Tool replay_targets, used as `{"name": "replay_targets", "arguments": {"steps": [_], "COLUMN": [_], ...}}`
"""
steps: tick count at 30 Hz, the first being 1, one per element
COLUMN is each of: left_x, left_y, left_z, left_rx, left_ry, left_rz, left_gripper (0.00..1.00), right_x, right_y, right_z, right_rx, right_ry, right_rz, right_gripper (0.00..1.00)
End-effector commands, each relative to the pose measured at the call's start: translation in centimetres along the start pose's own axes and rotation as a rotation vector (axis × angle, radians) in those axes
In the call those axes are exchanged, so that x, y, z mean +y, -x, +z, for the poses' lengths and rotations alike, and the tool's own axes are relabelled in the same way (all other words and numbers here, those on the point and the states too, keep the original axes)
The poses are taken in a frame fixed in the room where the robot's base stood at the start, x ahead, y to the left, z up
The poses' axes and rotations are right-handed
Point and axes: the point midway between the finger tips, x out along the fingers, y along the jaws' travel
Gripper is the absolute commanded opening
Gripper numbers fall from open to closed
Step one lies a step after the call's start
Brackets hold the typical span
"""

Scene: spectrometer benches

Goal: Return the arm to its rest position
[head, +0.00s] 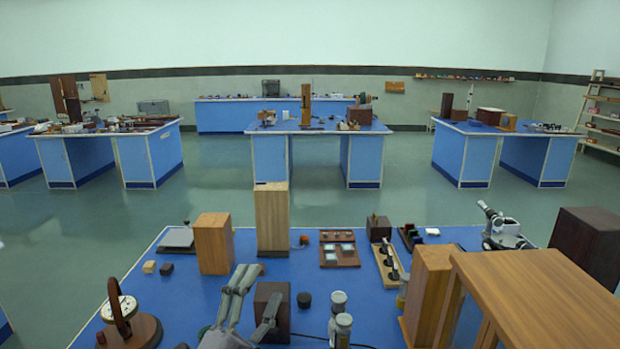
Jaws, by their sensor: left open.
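My left gripper (257,288) is at the bottom centre of the head view, over the near edge of the blue bench (195,290). Its grey fingers are spread apart and point away from me. A dark brown block (273,292) shows between and behind the fingers; I cannot tell whether they touch it. No object looks gripped. My right gripper is not in view.
A round dial on a wooden base (140,330) stands left of the gripper. Grey-lidded jars (343,325) and a small black cylinder (304,300) stand to the right. Wooden boxes (213,245) stand farther back. A large wooden case (540,290) fills the right.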

Motion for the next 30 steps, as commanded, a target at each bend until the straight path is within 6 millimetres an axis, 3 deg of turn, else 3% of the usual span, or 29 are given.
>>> {"name": "replay_targets", "arguments": {"steps": [1,3,6,9,15,21,25,30], "left_x": [1.4,3.5,7.0,10.4,14.5,16.0,16.2,21.3], "left_y": [1.9,4.9,10.5,16.9,27.6,35.3,39.6,40.4], "left_z": [2.9,6.7,10.6,12.6,12.5,10.4,8.6,11.0], "left_rx": [-0.140,-0.333,-0.596,-0.839,-1.193,-1.428,-1.560,-1.569], "left_ry": [0.106,0.248,0.431,0.586,0.786,0.899,0.951,0.944], "left_rz": [0.050,0.124,0.237,0.355,0.553,0.703,0.795,0.806], "left_gripper": [0.61,0.61,0.61,0.61,0.61,0.61,0.61,0.61], "right_x": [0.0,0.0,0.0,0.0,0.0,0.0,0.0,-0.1], "right_y": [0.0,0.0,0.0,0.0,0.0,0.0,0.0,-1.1], "right_z": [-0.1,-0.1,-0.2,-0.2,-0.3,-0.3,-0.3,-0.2], "right_rx": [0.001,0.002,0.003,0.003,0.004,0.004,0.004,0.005], "right_ry": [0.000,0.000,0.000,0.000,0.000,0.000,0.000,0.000], "right_rz": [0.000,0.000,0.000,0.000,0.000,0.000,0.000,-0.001], "right_gripper": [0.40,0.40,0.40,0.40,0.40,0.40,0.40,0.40]}}
